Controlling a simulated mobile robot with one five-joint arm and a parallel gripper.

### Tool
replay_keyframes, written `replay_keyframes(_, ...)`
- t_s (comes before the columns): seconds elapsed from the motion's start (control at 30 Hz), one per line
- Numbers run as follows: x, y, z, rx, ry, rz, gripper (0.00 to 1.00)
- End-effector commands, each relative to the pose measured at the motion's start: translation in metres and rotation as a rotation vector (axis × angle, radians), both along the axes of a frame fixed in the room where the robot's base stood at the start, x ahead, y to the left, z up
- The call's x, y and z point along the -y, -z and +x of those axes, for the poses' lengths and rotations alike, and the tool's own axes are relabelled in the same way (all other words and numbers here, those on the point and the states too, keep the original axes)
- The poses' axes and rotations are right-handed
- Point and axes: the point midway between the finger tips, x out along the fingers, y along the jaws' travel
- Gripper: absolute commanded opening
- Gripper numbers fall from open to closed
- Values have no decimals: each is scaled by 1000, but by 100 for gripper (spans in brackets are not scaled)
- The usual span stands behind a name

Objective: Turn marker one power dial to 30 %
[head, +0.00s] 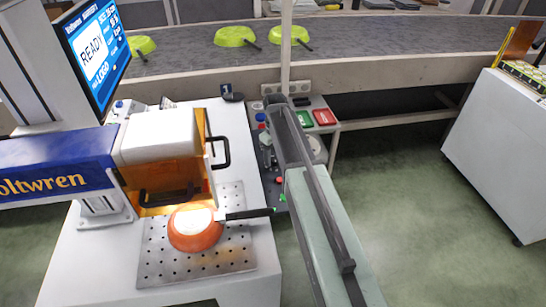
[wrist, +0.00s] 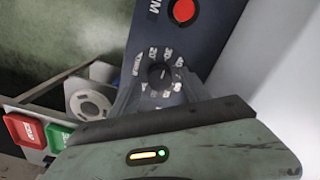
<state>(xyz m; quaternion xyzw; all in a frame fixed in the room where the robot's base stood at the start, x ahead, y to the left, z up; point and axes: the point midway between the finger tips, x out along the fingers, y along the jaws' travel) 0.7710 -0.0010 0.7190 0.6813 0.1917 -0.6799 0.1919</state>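The power dial (wrist: 160,76) is a round black knob with a pale pointer line, ringed by small white numbers, on a dark control panel (wrist: 143,38) in the wrist view. In the head view my arm covers part of the control panel (head: 282,190). The marking machine (head: 160,165) stands left.
A red button (wrist: 184,10) sits above the dial. Red (head: 324,117) and green (head: 304,118) buttons are beside the panel. An orange pan (head: 195,236) lies on the perforated plate (head: 165,265). The screen (head: 96,48) reads READY. Green pans sit on the conveyor (head: 190,64).

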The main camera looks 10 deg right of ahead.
Motion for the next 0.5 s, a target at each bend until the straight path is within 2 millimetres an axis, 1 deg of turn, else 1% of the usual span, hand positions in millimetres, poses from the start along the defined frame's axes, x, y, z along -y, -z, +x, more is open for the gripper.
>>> replay_keyframes(0.07,0,-1,0,-1,0,-1,55)
replay_keyframes(0.17,0,-9,0,-1,0,-1,55)
replay_keyframes(0.27,0,-23,0,-1,0,-1,55)
replay_keyframes(0.5,0,-68,0,0,0,0,55)
